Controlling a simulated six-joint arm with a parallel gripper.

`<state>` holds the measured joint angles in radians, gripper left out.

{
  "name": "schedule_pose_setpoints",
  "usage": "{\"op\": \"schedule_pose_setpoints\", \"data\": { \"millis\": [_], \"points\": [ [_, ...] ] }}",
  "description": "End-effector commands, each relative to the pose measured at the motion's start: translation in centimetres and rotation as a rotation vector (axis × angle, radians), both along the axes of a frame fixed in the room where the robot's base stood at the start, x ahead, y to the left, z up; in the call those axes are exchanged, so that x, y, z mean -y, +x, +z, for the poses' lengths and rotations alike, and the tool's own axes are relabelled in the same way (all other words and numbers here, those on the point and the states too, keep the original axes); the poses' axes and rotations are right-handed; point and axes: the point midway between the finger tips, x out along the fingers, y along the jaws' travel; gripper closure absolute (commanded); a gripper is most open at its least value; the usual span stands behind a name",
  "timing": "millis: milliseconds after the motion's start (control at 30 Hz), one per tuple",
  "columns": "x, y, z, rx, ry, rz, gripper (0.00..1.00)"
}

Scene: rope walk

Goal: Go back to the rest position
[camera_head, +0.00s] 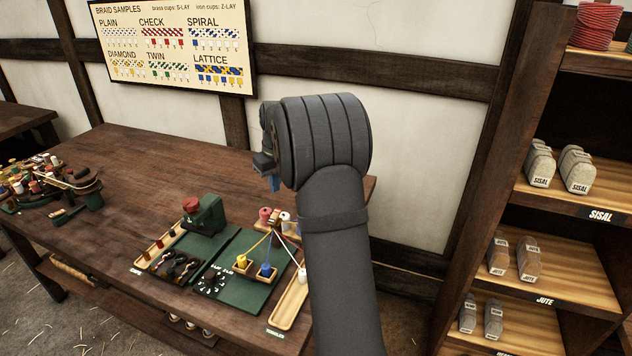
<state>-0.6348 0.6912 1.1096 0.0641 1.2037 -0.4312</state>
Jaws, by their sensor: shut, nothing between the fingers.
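My gripper (273,182) shows only in part, to the left of my dark grey arm, which rises through the middle of the view. Its small bluish fingertips point down, above the back part of the wooden workbench (130,165). It is shut and holds nothing. It is clear of the braiding work below it. Most of the gripper body is hidden by my wrist.
A green board (247,292) with yellow, blue, white and red strands lies below the gripper. A wooden toggle tray (290,303) is beside my arm. A shelf (560,180) with sisal and jute blocks stands at right. A braid sample board (172,45) hangs behind.

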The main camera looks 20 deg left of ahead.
Motion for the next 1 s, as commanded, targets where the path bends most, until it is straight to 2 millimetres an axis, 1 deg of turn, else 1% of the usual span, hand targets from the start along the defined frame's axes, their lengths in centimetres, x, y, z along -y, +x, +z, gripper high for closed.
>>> {"op": "schedule_pose_setpoints", "data": {
  "millis": [300,500,633,900,967,1000],
  "points": [
    [0.0,0.0,-4.6,-0.003,-0.002,0.000,1.00],
    [0.0,0.0,-6.7,-0.002,-0.001,0.000,1.00],
    [0.0,0.0,-7.1,0.000,0.000,0.000,1.00],
    [0.0,0.0,-7.1,0.000,0.000,0.000,1.00],
    [0.0,0.1,-6.7,0.001,0.001,0.000,1.00],
    [-0.1,0.2,-6.0,0.002,0.001,0.000,1.00]
  ]
}}
